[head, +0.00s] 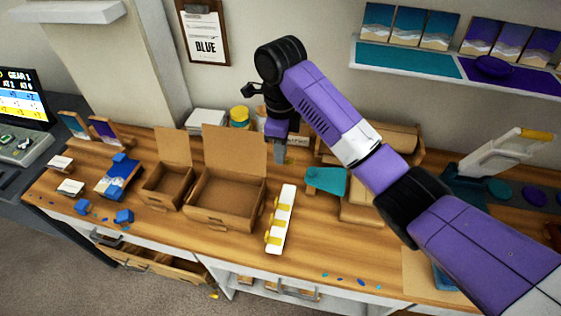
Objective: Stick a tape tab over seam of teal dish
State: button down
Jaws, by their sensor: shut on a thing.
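My gripper (280,157) points down over the back of the bench, right of the open cardboard boxes. It is shut on a small yellowish tape tab (289,161), which barely shows at the fingertips. A teal piece (326,181), seemingly the teal dish, lies to the right and slightly nearer than the gripper, apart from it.
Two open cardboard boxes (215,208) stand left of the strip. Brown cartons (362,208) sit beside and behind the teal piece. A shelf (450,75) overhangs the back right. Bench front centre is mostly clear.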

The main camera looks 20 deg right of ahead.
notch_tip(320, 180, up, 6)
jog(key=shift+f+p, duration=0.1)
jog(key=shift+p, duration=1)
jog(key=shift+d+r, duration=0.2)
jog(key=shift+d, duration=0.05)
jog(key=s+d+f, duration=0.3)
jog(key=d+f, duration=0.1)
jog(key=d, duration=0.4)
jog(key=s+d+f, duration=0.3)
jog(key=d+f, duration=0.1)
jog(key=d, duration=0.3)
jog(key=s+d+f, duration=0.3)
jog(key=d+f, duration=0.1)
jog(key=d, duration=0.4)
jog(key=f+b, duration=0.6)
jog(key=b, duration=0.1)
jog(key=shift+w+a+f, duration=0.2)
jog(key=shift+w+a, duration=0.05)
jog(key=shift+f+p, duration=0.35)
jog(key=shift+f, duration=0.25)
jog(key=c, duration=1.3)
grip_release()
jog(key=shift+o, duration=0.2)
